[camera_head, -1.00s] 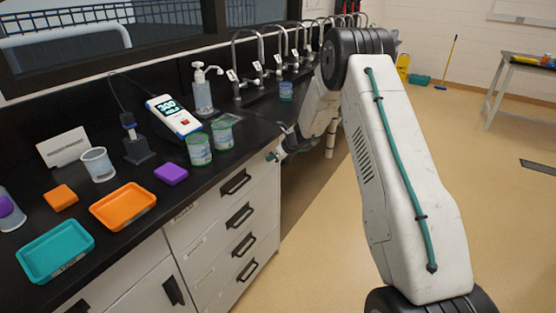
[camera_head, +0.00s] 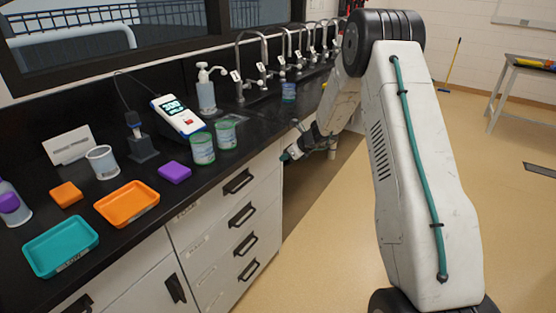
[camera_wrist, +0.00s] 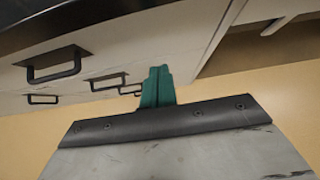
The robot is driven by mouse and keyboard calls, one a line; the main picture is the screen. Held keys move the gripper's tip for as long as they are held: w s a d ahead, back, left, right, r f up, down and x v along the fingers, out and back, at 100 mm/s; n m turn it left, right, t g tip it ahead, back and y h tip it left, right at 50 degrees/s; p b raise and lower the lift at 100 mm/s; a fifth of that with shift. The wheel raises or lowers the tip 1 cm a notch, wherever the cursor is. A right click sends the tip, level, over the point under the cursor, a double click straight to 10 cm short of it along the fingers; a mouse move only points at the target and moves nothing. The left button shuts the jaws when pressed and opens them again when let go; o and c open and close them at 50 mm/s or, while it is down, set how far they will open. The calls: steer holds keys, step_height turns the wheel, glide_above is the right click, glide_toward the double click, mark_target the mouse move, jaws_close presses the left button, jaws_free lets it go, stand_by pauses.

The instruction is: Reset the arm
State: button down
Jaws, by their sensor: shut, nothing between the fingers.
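My gripper (camera_head: 287,155) is at the front edge of the black counter, beside the white drawer fronts and below the counter top, small in the head view. In the wrist view its green fingers (camera_wrist: 158,86) are together with nothing between them. My white arm with a green cable stands on the right of the head view and reaches back and left toward the counter.
The black counter (camera_head: 150,205) holds a teal tray (camera_head: 60,247), an orange tray (camera_head: 126,203), two green-banded cups (camera_head: 202,148), a meter (camera_head: 178,117) and a pump bottle (camera_head: 206,92). Taps line the back. Drawer handles (camera_wrist: 54,66) stick out near my gripper. Floor (camera_head: 330,240) is clear.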

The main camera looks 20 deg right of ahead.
steer(key=d+f+v, duration=0.1)
steer(key=v, duration=0.6)
steer(key=s+a+r+n+g+y, duration=0.1)
steer(key=s+a+r+n+g, duration=0.2)
steer(key=s+a+r+n, duration=0.5)
steer(key=s+a+r+n+g, duration=0.2)
steer(key=s+a+n+g, duration=0.3)
steer(key=s+n, duration=0.6)
steer(key=s+a+r+n+h, duration=0.1)
steer(key=s+r+n+h, duration=0.1)
steer(key=s, duration=0.7)
steer(key=s+a+r+n+t+h, duration=0.1)
steer(key=s+r+n, duration=0.4)
steer(key=s, duration=0.5)
steer(key=s+a+r+n+h, duration=0.2)
steer(key=s+r, duration=0.3)
steer(key=s, duration=0.4)
steer(key=shift+s+a+n+t+h, duration=0.15)
steer(key=shift+a+n+t+h, duration=0.3)
steer(key=shift+n, duration=0.35)
